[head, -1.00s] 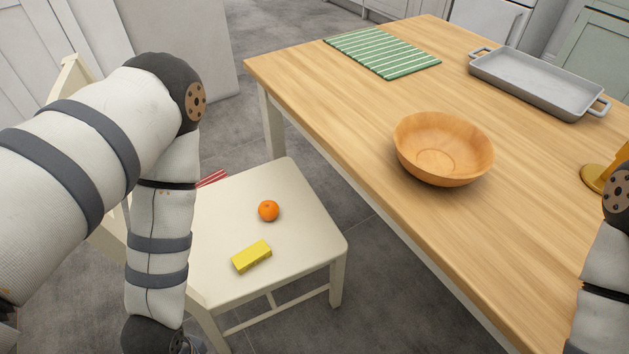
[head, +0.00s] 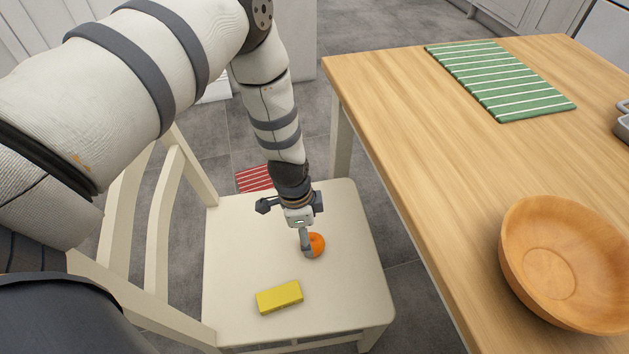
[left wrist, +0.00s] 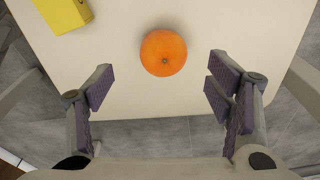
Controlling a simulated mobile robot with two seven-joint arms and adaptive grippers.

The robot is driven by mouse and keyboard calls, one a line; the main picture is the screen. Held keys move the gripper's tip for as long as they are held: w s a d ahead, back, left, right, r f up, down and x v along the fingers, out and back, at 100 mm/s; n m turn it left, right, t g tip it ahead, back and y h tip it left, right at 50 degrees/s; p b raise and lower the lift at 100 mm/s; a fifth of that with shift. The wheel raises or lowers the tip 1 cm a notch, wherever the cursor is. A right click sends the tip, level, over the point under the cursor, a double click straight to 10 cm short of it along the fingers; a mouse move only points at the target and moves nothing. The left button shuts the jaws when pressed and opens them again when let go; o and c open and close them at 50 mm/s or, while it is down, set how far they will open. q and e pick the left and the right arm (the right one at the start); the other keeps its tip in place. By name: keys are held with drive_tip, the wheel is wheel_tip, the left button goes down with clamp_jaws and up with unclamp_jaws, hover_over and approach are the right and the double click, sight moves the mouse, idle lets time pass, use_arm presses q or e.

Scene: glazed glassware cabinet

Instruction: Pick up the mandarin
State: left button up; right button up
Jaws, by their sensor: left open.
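The mandarin (head: 317,244) is a small orange fruit on the seat of the cream chair (head: 240,250). In the left wrist view the mandarin (left wrist: 163,53) lies ahead of the fingertips, roughly centred between the two fingers. My left gripper (head: 308,246) is over the seat at the mandarin and hides part of it in the head view. In the left wrist view my left gripper (left wrist: 162,88) is open, with its purple-padded fingers wide apart and nothing between them. My right gripper is not in view.
A yellow block (head: 279,297) lies on the seat near the mandarin. The chair's slatted back stands at the left. A wooden table (head: 430,150) with a wooden bowl (head: 510,225) and green striped mat (head: 500,80) is at the right. A red striped cloth (head: 254,178) shows behind the seat.

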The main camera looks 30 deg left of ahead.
sight(312, 240)
use_arm(q)
drive_tip(key=f, duration=0.4)
drive_tip(key=w+f+b, duration=0.1)
drive_tip(key=f, duration=0.1)
drive_tip(key=shift+d+f, duration=0.15)
drive_tip(key=shift+d, duration=0.2)
drive_tip(key=c, duration=1.3)
